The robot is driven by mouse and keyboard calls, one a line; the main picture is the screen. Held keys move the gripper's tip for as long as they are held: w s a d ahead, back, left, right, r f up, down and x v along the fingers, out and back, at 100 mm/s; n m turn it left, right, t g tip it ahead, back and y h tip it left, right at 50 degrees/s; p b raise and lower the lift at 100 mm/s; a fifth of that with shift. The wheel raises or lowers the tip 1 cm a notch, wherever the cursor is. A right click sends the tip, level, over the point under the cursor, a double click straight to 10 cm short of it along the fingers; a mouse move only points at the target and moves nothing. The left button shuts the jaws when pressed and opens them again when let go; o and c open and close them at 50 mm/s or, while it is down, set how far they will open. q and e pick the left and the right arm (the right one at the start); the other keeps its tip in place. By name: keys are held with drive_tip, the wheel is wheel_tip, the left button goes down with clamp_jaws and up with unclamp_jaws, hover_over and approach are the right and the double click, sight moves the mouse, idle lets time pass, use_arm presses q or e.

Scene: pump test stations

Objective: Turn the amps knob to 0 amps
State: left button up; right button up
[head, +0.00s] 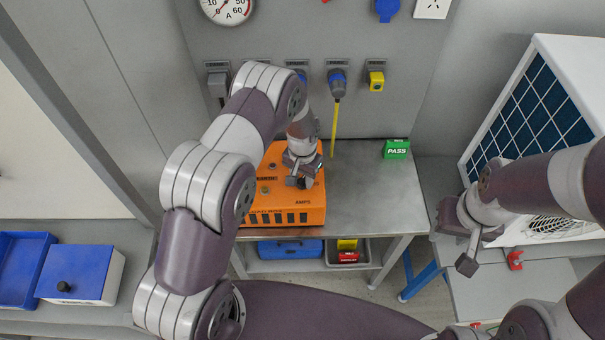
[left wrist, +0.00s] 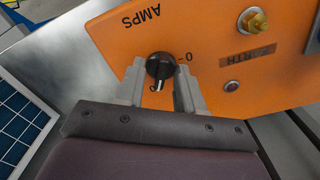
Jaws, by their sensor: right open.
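The orange tester box (head: 287,215) sits on the metal bench, with AMPS lettering at its front right. In the left wrist view, the black amps knob (left wrist: 160,66) stands on the orange panel below the upside-down AMPS lettering. A 0 mark is right of the knob; another mark near its lower edge is partly hidden. My right gripper (head: 467,250) is open and empty, right of the bench.
A green PASS block (head: 396,149) stands at the bench's back right. A yellow cable (head: 334,130) hangs from a blue plug behind the box. A brass post (left wrist: 253,21) rises from the panel. A white solar-panel unit (head: 535,100) stands at right.

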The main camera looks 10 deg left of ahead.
use_arm(q)
drive_tip(key=shift+w+a+f, duration=0.1)
drive_tip(key=shift+w, duration=0.1)
clamp_jaws()
